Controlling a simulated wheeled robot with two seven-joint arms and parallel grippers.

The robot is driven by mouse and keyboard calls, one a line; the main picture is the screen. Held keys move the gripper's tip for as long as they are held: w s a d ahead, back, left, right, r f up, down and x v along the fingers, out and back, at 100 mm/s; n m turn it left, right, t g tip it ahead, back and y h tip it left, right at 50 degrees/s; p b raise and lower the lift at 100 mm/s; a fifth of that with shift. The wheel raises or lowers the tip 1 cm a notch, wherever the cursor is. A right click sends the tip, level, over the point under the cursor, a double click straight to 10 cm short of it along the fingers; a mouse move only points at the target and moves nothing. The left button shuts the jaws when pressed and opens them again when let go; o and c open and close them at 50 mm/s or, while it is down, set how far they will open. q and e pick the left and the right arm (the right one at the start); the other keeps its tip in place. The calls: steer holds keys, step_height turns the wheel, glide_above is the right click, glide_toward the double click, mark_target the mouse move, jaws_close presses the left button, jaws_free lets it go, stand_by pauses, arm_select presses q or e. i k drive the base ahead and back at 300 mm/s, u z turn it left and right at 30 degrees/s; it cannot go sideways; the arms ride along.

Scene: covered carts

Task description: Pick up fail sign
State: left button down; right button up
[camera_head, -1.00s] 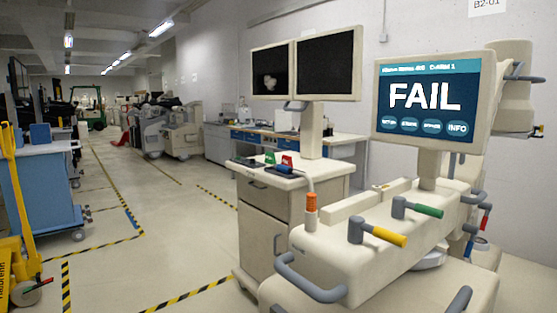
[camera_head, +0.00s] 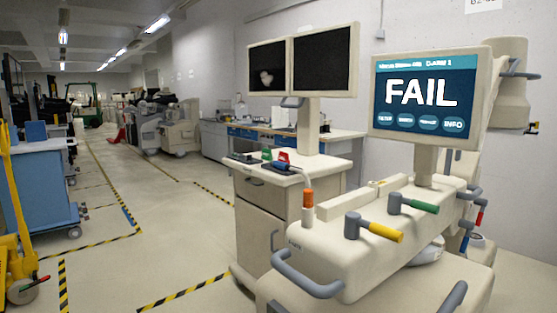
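A small red sign-like piece (camera_head: 284,156) stands on top of the beige cart with two dark monitors, right of a small green one (camera_head: 267,154). Any lettering on either is too small to read. A screen (camera_head: 424,95) on the nearer beige machine at right shows "FAIL" in large white letters on blue. Neither of my grippers is in view.
The two-monitor cart (camera_head: 262,217) stands mid-view. The nearer machine (camera_head: 350,237) with yellow and green handles fills the lower right, partly in front of it. A blue cart (camera_head: 42,185) and yellow pallet jack (camera_head: 14,235) stand at left. The floor between is clear.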

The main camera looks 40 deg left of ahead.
mark_target(283, 157)
steer(key=u, duration=0.4)
steer(key=k, duration=0.5)
steer(key=u, duration=1.35)
steer(key=i, duration=1.1)
steer(key=u, duration=0.65)
steer(key=i, duration=2.3)
steer(key=z, duration=0.55)
steer(key=i, duration=1.55)
steer(key=z, duration=1.1)
